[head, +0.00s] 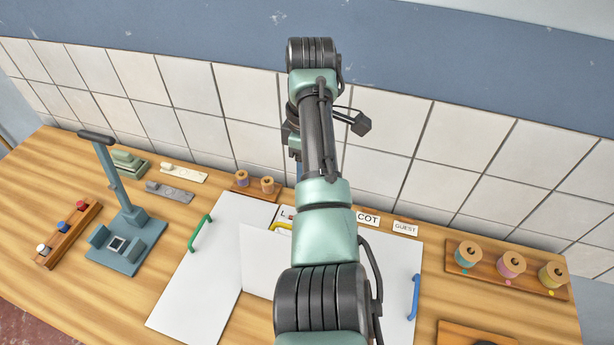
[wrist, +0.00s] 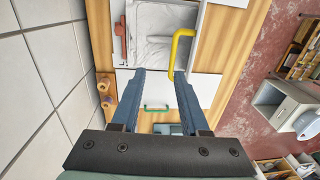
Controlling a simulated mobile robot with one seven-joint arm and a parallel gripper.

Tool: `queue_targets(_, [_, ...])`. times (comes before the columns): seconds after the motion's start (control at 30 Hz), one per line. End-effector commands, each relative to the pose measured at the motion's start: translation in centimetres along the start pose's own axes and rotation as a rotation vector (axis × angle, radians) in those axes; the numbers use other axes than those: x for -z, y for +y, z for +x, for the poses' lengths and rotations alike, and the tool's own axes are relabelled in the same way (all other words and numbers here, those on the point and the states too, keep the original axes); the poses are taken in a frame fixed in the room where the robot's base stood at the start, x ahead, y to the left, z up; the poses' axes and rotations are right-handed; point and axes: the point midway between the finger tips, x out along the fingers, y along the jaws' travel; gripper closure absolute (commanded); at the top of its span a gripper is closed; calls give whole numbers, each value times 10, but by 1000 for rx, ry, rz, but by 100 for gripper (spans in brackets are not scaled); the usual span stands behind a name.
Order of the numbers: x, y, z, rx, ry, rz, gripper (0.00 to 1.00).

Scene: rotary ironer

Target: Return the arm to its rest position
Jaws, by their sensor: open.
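My arm stands raised over the middle of the table in the head view, and its links hide part of the panels behind it. My gripper (wrist: 161,78) shows in the wrist view with its two blue fingers apart and nothing between them. A yellow handle (wrist: 177,50) lies just beyond the right fingertip in that picture; I cannot tell whether they touch. In the head view the yellow handle (head: 281,226) is partly hidden by my arm. A green handle (head: 200,233) is on the white left panel (head: 205,280), and a blue handle (head: 414,297) is at the right.
A blue-grey stamp press (head: 125,240) and a wooden rack (head: 68,232) stand left. Spools on a board (head: 508,280) are at right; two smaller spools (head: 254,182) are at the back. The tiled wall (head: 245,95) is close behind. White cloth (wrist: 155,45) lies in an open compartment.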

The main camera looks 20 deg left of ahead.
Motion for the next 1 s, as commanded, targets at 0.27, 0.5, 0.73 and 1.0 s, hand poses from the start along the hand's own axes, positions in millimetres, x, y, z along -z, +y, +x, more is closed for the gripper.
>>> queue_targets(0.27, [0, 0, 0, 1, 0, -1, 55])
queue_targets(0.5, [13, 27, -10, -189, 83, 89, 55])
queue_targets(0.73, [24, 80, -92, -692, 411, 371, 55])
queue_targets(1.0, [-19, 55, -247, -1228, 958, 655, 55])
